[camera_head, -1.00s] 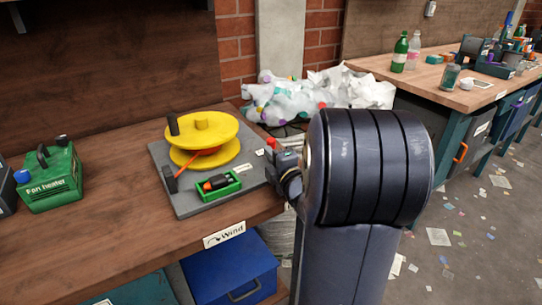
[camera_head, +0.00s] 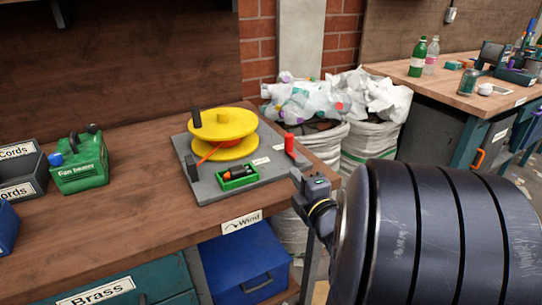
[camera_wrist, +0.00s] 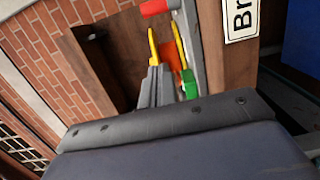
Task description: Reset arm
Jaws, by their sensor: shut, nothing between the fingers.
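My gripper shows in the wrist view (camera_wrist: 155,86) as grey fingers close together with nothing between them. In the head view my arm's dark, ribbed joint fills the lower right, and its small wrist end (camera_head: 316,190) is by the bench's right edge. The winding station (camera_head: 222,190) is a grey plate on the bench, with a yellow spool (camera_head: 222,128), a red-topped lever (camera_head: 290,144) and a small green tray (camera_head: 237,177). In the wrist view the spool (camera_wrist: 180,45) appears sideways beyond the fingers.
White sacks (camera_head: 375,135) full of waste stand behind the arm. A second bench (camera_head: 450,92) holds bottles.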

